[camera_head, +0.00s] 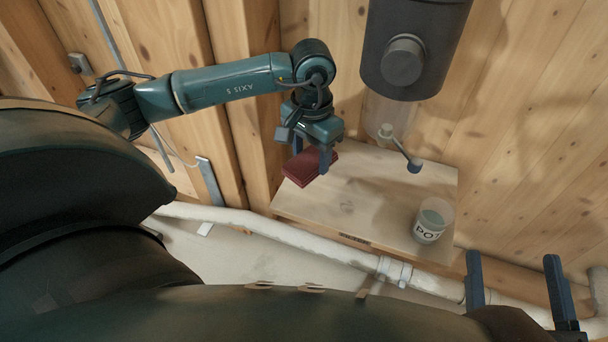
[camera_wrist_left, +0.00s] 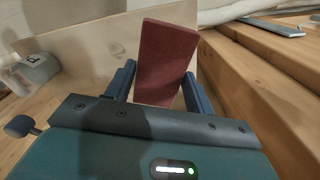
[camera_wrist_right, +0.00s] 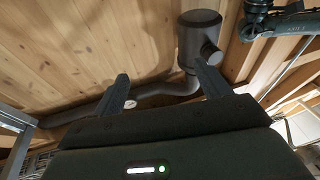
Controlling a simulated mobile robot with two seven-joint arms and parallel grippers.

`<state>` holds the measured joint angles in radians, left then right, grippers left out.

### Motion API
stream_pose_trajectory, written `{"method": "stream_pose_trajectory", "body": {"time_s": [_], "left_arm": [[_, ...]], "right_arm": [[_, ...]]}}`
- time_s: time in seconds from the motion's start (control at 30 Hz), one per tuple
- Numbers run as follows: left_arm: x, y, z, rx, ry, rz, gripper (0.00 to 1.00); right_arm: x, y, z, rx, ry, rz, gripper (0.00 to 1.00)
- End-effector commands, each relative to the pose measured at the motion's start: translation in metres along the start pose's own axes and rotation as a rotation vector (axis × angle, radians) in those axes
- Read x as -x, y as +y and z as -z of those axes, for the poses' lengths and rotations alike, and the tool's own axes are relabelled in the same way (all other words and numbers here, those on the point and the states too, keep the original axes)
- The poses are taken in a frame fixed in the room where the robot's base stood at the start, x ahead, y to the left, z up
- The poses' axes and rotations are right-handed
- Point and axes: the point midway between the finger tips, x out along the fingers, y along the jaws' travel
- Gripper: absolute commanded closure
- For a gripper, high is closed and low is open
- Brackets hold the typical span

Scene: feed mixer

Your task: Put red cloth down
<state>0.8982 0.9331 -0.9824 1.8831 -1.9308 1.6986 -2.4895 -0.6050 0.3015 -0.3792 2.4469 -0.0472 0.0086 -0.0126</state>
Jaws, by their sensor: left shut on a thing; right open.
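The red cloth (camera_head: 303,168) is a flat, folded dark red block over the left end of the wooden shelf. My left gripper (camera_head: 326,158) is shut on it. In the left wrist view the red cloth (camera_wrist_left: 167,62) stands up between the two blue fingers of my left gripper (camera_wrist_left: 165,88). I cannot tell whether the cloth touches the shelf. My right gripper (camera_head: 515,280) is at the lower right in the head view, with fingers apart and nothing between them. The right wrist view also shows my right gripper (camera_wrist_right: 165,88) open and empty.
The pale wooden shelf (camera_head: 345,200) has free room in its middle. A white labelled pot (camera_head: 432,221) stands at its right end. A dark cylindrical machine (camera_head: 412,45) with a knob hangs above, with a small lever (camera_head: 402,150) below it. A white pipe (camera_head: 300,238) runs along the shelf's front.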

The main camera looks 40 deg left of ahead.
Motion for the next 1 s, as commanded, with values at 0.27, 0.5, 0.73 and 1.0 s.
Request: {"method": "stream_pose_trajectory", "body": {"time_s": [0.27,0.5,0.73,1.0], "left_arm": [[-0.052,0.0,-0.001,0.002,-0.004,0.0,0.72],[-0.077,0.0,-0.001,0.001,-0.003,0.0,0.72],[-0.097,0.0,-0.001,0.001,0.0,0.0,0.72],[-0.099,0.0,-0.001,0.001,0.0,0.001,0.72]], "right_arm": [[-0.005,0.002,0.004,0.017,0.077,0.014,0.24],[-0.011,0.006,0.017,0.069,0.16,0.021,0.24],[-0.015,0.01,0.03,0.121,0.24,0.028,0.24],[-0.016,0.01,0.03,0.127,0.25,0.029,0.24]]}}
